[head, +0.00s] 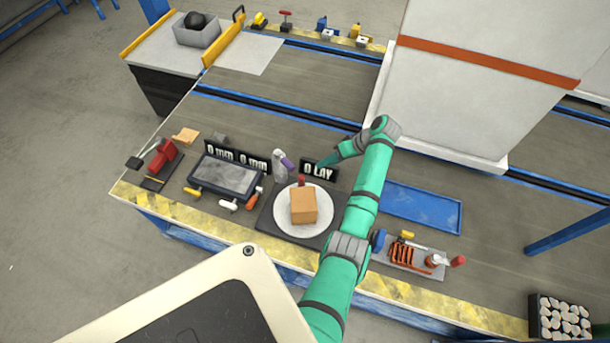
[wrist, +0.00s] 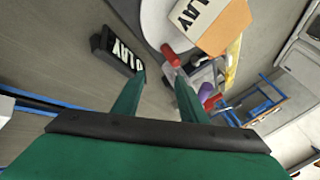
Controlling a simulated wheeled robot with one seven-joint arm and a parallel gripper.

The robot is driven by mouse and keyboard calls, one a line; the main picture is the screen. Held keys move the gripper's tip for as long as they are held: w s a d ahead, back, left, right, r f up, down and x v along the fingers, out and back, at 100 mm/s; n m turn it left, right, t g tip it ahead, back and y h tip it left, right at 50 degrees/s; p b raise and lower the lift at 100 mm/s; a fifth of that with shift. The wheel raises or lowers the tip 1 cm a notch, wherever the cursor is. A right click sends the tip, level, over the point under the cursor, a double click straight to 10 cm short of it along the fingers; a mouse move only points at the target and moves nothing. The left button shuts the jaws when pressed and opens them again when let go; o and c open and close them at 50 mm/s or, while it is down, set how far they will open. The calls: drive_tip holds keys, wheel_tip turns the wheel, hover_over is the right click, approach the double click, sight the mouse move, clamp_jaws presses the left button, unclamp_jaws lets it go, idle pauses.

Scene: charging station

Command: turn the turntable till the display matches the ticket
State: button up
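The turntable is a white round disc (head: 283,223) on a dark base, with a cardboard box (head: 304,206) on it. A red knob (head: 301,181) stands at its far edge; it also shows in the wrist view (wrist: 170,54). A black display (head: 319,170) behind it reads "0 LAY"; in the wrist view it (wrist: 117,50) is left of the fingers. My gripper (wrist: 160,75) is open and empty, fingers apart, the red knob just beyond the fingertips. I cannot tell whether they touch it.
Two displays (head: 237,157) reading "0 mm" stand behind a grey plate (head: 227,175) on the left. A spray bottle (head: 280,164) stands close behind the disc. A blue tray (head: 421,207) and a tool tray (head: 408,258) lie right of my arm. A large white block (head: 480,90) stands behind.

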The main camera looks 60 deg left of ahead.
sight(301, 177)
drive_tip(key=s+a+n+t+h, duration=0.2)
drive_tip(key=s+n, duration=0.4)
drive_tip(key=n, duration=0.5)
drive_tip(key=x, duration=0.9)
drive_tip(key=shift+s+a+f, duration=0.15)
drive_tip(key=shift+s+f, duration=0.05)
drive_tip(key=shift+f, duration=0.05)
drive_tip(key=shift+s, duration=0.15)
clamp_jaws()
